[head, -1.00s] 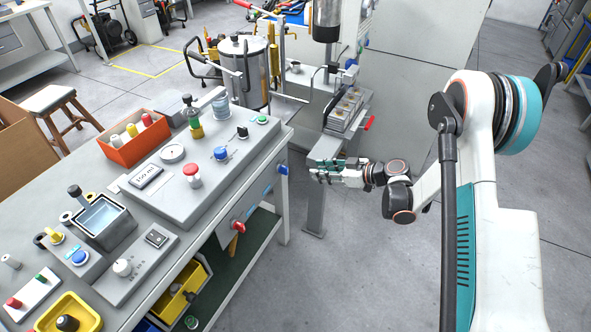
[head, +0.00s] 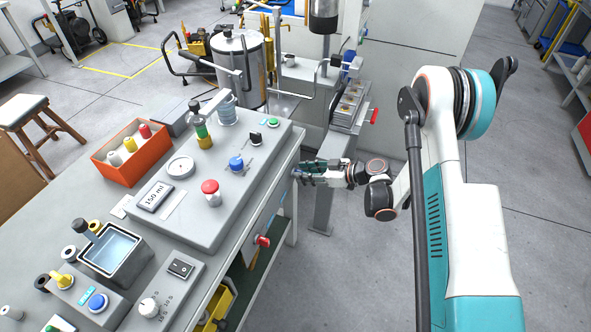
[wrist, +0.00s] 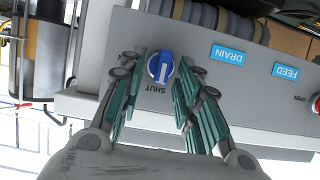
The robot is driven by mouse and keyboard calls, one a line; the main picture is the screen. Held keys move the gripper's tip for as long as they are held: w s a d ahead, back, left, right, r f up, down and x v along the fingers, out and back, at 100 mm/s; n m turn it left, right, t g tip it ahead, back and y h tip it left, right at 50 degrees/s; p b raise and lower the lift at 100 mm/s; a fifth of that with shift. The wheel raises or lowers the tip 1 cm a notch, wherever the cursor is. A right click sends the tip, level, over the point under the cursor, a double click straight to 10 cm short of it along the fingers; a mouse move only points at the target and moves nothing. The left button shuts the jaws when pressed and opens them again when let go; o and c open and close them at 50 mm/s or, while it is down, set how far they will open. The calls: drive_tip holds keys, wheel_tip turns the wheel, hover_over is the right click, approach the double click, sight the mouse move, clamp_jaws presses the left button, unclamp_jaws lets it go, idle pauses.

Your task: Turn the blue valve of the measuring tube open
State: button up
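My gripper (wrist: 163,72) is open, with one finger on each side of the knob. I cannot tell whether the fingers touch it. In the head view my gripper (head: 300,173) reaches the bench's right side and hides the blue valve. I cannot tell which item is the measuring tube.
A red valve (wrist: 315,104) marked OPEN sits near a FEED label (wrist: 286,71); it also shows in the head view (head: 262,240). Another blue knob (head: 236,163) and a red button (head: 210,191) are on the bench top.

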drive_tip(key=shift+a, duration=0.15)
clamp_jaws()
